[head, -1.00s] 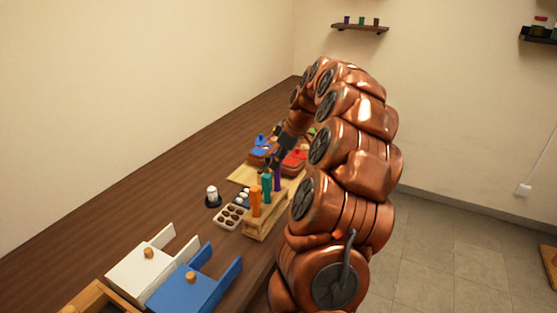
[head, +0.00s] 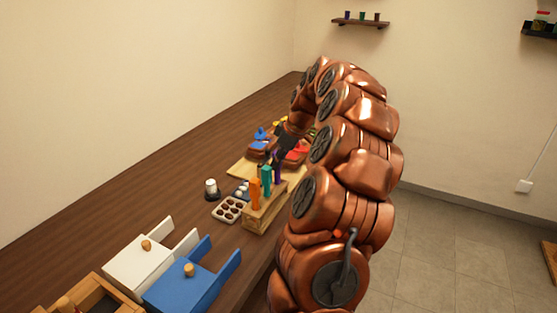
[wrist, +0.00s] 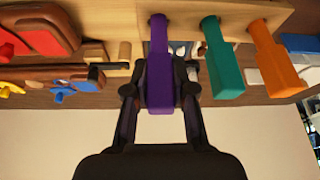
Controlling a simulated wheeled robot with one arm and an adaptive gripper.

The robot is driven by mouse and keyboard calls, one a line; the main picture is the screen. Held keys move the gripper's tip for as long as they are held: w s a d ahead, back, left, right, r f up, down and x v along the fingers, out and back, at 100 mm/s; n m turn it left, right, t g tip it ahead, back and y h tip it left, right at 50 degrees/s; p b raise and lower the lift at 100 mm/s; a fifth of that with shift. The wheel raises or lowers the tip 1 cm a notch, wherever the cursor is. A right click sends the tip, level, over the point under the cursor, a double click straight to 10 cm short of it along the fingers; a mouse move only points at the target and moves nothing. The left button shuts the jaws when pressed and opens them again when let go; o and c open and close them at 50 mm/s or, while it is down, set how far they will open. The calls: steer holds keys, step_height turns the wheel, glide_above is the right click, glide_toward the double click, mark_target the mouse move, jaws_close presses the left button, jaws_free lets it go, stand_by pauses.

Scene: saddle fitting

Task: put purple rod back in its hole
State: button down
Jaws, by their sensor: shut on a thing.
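The purple rod (wrist: 160,75) is held between the two fingers of my gripper (wrist: 160,97) in the wrist view. Its narrow end overlaps the wooden rack (wrist: 120,12) there; I cannot tell whether it is inside its hole. The teal rod (wrist: 222,60) and the orange rod (wrist: 275,60) stand in the rack beside it. In the head view the rack (head: 262,215) stands near the table's edge with the orange rod (head: 256,194) and teal rod (head: 267,180) upright. My gripper (head: 279,160) is at its far end, mostly hiding the purple rod.
An egg tray (head: 226,210) and a dark-based white object (head: 211,190) stand left of the rack. White (head: 140,264) and blue (head: 188,287) drawers are in front. Red (head: 297,148) and blue-topped (head: 261,140) items lie beyond. The table's left side is clear.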

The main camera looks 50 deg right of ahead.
steer(key=shift+f+b, duration=0.4)
steer(key=shift+f, duration=0.2)
steer(key=c, duration=0.9)
jaws_free()
steer(key=v, duration=1.2)
